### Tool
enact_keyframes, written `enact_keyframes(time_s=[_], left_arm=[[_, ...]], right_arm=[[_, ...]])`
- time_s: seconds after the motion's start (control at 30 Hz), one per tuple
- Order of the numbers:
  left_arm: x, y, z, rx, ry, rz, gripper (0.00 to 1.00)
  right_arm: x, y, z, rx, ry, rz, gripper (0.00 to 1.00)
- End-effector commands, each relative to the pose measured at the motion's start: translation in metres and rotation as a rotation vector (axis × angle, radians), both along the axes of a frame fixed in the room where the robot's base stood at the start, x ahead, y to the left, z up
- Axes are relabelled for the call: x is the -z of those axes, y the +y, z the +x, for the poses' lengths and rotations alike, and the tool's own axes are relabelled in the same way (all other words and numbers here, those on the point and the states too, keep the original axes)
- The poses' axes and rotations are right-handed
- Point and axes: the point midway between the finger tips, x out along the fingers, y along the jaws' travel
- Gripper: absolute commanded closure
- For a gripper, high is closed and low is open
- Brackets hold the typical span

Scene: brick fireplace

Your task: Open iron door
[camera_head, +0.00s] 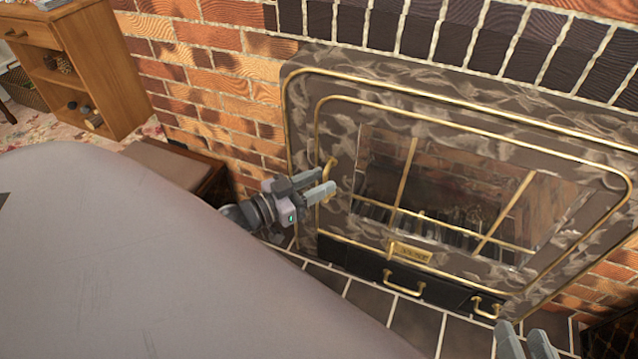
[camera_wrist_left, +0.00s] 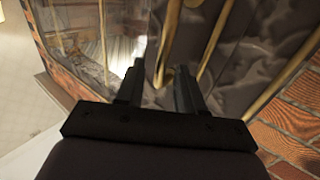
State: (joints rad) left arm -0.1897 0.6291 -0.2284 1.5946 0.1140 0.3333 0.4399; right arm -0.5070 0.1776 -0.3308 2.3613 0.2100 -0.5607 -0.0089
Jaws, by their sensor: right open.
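The iron door (camera_head: 345,135) is a dark, leaf-patterned panel with brass trim and a glass window, set in the fireplace front. It looks shut. Its brass handle (camera_head: 330,165) is at its left edge. My left gripper (camera_head: 326,181) is at this handle with its fingers apart. In the left wrist view a brass bar, seemingly the handle (camera_wrist_left: 165,45), runs between the fingertips (camera_wrist_left: 160,75), with a gap visible; contact is unclear. My right gripper (camera_head: 527,342) is at the bottom right edge, partly cut off, apart from the door, with its fingers spread.
Brick wall (camera_head: 220,75) surrounds the fireplace. Dark hearth tiles (camera_head: 415,325) lie in front. A low brown box (camera_head: 180,165) and wooden cabinet (camera_head: 95,60) stand at left.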

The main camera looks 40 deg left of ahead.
Motion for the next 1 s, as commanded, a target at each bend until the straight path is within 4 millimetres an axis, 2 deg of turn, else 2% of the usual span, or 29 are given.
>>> enact_keyframes(time_s=[0.37,0.4,0.47,0.5,1.0], left_arm=[[0.0002,-0.0022,0.0051,0.000,0.002,0.001,0.63],[0.0002,-0.0022,0.0051,0.000,0.001,0.000,0.76],[0.0002,-0.0022,0.0051,0.000,0.001,0.000,0.95],[0.0002,-0.0022,0.0050,0.000,0.001,0.000,1.00],[-0.0009,-0.0023,-0.0018,-0.008,0.001,-0.003,1.00]], right_arm=[[-0.0008,-0.0016,-0.0006,0.003,-0.012,-0.008,0.57],[-0.0008,-0.0016,-0.0006,0.003,-0.012,-0.008,0.57],[-0.0008,-0.0016,-0.0006,0.003,-0.012,-0.008,0.57],[-0.0008,-0.0016,-0.0006,0.003,-0.012,-0.008,0.57],[-0.0033,0.0002,-0.0018,-0.003,0.008,0.002,0.57]])
